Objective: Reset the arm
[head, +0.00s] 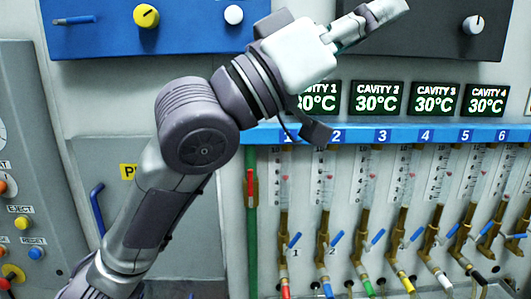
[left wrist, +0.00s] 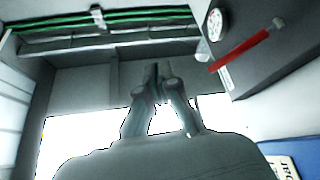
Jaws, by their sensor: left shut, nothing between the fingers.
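My left arm comes up from the bottom left of the head view and bends at the elbow to the upper right. My left gripper (head: 385,14) is at the top, in front of the dark panel, with nothing held. In the left wrist view the gripper (left wrist: 155,75) shows its fingers close together and empty, pointing at the ceiling area. The gripper looks clear of the panels. My right gripper is not in view.
Cavity displays (head: 376,98) read 30°C above a blue numbered rail (head: 400,135) and several flow tubes with blue valves. A blue panel (head: 110,40) holds knobs. A grey console (head: 30,150) with buttons stands left. A red handle (left wrist: 240,50) shows in the wrist view.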

